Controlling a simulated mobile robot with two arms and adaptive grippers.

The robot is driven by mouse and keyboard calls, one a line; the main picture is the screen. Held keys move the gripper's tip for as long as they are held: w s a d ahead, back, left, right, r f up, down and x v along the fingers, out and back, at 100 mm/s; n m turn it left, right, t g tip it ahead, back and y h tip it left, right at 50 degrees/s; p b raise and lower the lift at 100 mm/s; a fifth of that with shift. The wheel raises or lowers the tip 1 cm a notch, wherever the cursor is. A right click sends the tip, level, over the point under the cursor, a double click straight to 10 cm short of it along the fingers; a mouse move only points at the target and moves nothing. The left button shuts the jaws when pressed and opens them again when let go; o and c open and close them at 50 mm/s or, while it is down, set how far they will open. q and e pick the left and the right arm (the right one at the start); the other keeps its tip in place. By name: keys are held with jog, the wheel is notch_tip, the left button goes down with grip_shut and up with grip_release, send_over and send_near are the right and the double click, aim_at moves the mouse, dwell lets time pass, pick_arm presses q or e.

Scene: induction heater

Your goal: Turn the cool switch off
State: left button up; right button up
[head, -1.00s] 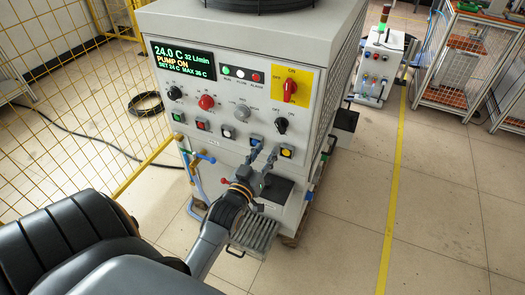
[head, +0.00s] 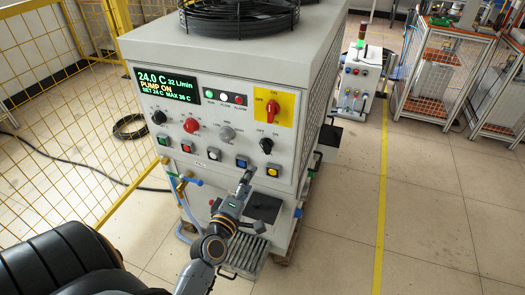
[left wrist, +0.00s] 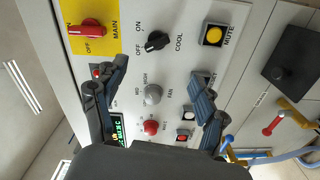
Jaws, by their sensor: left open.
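The cool switch (head: 266,146) is a black rotary knob at the lower right of the panel on the heater cabinet, with OFF and ON labels above it. In the left wrist view, the cool switch (left wrist: 158,42) lies just beyond the fingertips, roughly between them. My left gripper (head: 246,179) is in front of the panel, lower and left of the knob, near the blue and yellow buttons. In the left wrist view my left gripper (left wrist: 162,76) has its fingers wide apart with nothing between them. My right gripper is not in view.
The red main switch (head: 271,111) on its yellow plate is above the cool switch. The grey fan knob (head: 227,133) is to its left, the yellow mute button (head: 273,170) below it.

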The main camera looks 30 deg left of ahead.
aim_at(265, 150)
pick_arm(q)
jog(key=w+a+n, duration=0.1)
jog(key=w+n, duration=0.1)
jog(key=w, duration=0.2)
jog(key=w+a+n+p, duration=0.1)
jog(key=w+n, duration=0.2)
jog(key=w, duration=0.1)
jog(key=w+a+n+p, duration=0.1)
jog(key=w+n, duration=0.2)
jog(key=w, duration=0.1)
jog(key=shift+w+a+r, duration=0.15)
jog(key=shift+w+r, duration=0.1)
jog(key=shift+w, duration=0.1)
jog(key=c, duration=1.2)
jog(key=shift+o, duration=0.2)
jog(key=shift+f+m, duration=0.1)
jog(key=shift+m, duration=1.7)
